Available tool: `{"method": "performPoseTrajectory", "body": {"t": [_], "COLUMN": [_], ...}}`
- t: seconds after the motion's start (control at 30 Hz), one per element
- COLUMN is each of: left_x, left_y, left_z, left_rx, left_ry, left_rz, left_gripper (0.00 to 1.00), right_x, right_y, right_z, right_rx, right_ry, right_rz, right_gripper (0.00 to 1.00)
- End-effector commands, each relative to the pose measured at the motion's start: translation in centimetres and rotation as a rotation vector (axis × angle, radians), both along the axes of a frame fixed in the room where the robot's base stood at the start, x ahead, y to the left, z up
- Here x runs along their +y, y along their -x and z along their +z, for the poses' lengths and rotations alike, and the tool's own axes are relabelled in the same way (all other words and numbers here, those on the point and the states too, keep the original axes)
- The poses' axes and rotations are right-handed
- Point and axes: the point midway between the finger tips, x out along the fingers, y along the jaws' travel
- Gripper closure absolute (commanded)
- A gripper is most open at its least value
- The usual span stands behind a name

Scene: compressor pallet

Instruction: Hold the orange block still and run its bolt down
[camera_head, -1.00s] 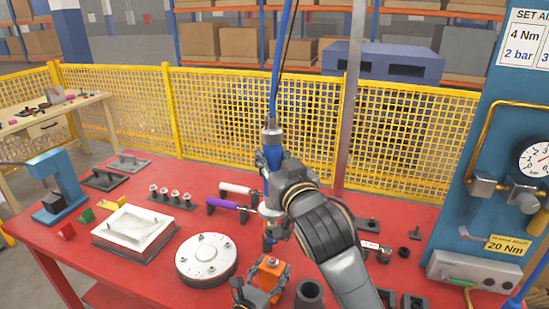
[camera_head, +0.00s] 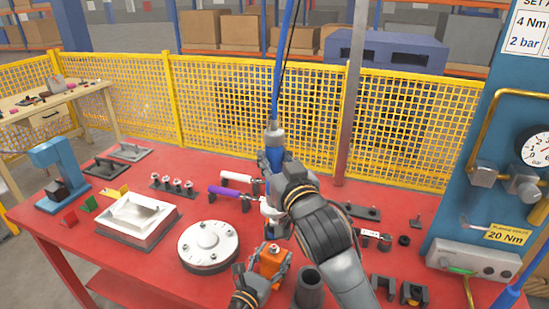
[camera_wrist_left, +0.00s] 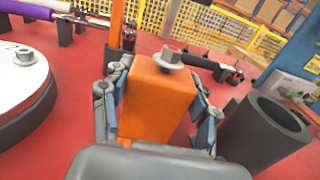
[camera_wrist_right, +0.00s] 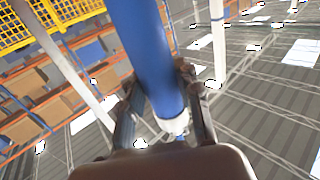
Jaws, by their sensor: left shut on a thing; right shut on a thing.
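The orange block (camera_head: 271,263) is near the front of the red table. My left gripper (camera_head: 260,272) is shut on it, with a finger on each side in the left wrist view (camera_wrist_left: 160,115). A grey bolt (camera_wrist_left: 170,57) with a washer stands in the block's top, its head uncovered in that view. My right gripper (camera_head: 274,180) is shut around the blue upright tool (camera_head: 273,157), which hangs from a blue hose. The tool's body also fills the middle of the right wrist view (camera_wrist_right: 148,55). Its lower end is above and behind the block, apart from the bolt.
A dark hollow cylinder (camera_wrist_left: 268,125) stands close right of the block. A round white plate (camera_head: 208,243) with bolts lies to its left. Purple-handled (camera_head: 228,191) and white-handled (camera_head: 236,177) tools lie behind. A blue gauge panel (camera_head: 480,130) bounds the right.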

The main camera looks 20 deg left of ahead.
Motion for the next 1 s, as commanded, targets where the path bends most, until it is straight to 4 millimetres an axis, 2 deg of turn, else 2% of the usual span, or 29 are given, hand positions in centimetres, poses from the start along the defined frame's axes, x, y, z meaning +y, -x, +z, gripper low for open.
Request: {"method": "performPoseTrajectory", "body": {"t": [0.27, 1.0], "left_x": [0.0, 0.0], "left_y": [0.0, 0.0], "left_z": [0.0, 0.1], "left_rx": [0.0, 0.0], "left_ry": [0.001, 0.001], "left_rz": [0.0, -0.001], "left_gripper": [0.86, 0.86], "right_x": [0.0, 0.0], "right_y": [0.1, 0.1], "right_z": [0.2, -2.4], "right_rx": [-0.005, -0.005], "right_ry": [-0.004, -0.004], "right_rz": [0.001, 0.002], "right_gripper": [1.0, 1.0]}}
